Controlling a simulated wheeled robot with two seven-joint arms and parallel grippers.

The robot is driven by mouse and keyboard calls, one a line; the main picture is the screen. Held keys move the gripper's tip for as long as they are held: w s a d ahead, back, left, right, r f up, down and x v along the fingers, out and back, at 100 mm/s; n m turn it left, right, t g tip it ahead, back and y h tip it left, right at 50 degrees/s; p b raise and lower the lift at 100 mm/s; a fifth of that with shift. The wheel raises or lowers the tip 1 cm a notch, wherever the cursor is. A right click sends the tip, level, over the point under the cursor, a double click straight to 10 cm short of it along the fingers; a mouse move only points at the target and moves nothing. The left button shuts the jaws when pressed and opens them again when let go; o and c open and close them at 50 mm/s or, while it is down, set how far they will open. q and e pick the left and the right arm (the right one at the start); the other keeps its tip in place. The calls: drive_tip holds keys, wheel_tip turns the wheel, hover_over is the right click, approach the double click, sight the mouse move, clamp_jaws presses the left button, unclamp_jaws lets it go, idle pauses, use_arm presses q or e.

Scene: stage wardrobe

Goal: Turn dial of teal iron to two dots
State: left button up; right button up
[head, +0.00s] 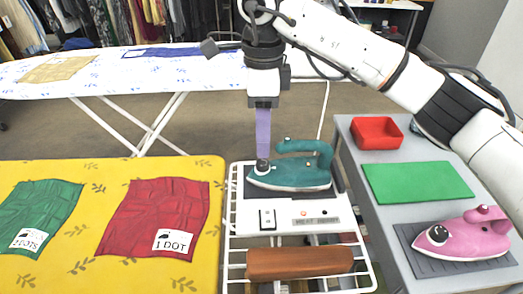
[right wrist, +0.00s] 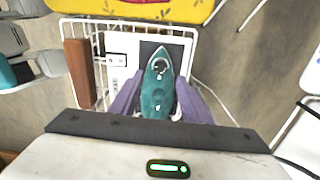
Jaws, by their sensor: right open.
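The teal iron (head: 290,172) rests upright on its dark pad on the white wire rack, nose to the left in the head view. Its dial (head: 262,165) is a dark round knob with a light rim near the nose; its dots and setting are too small to read. My right gripper (head: 263,154) points straight down over the dial, with purple fingers. In the right wrist view its open fingers (right wrist: 160,98) stand on either side of the iron (right wrist: 157,95), and the dial (right wrist: 160,68) shows ahead of them. Whether they touch the dial is unclear. My left gripper is not in view.
A switch panel (head: 285,217) and a brown block (head: 300,262) sit in front of the iron. A pink iron (head: 465,236), green cloth (head: 418,182) and red tray (head: 377,133) are on the right table. Red cloth (head: 150,212) and green cloth (head: 42,215) lie on the yellow board (head: 100,171).

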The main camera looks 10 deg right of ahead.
sight(263, 163)
wheel_tip(263, 163, down, 6)
drive_tip(key=shift+f, duration=0.1)
drive_tip(key=c, duration=1.1)
drive_tip(key=shift+o, duration=0.2)
drive_tip(key=shift+m, duration=1.7)
drive_tip(key=o, duration=1.1)
drive_tip(key=shift+c, duration=0.2)
wheel_tip(263, 163, up, 10)
drive_tip(key=shift+r, duration=0.25)
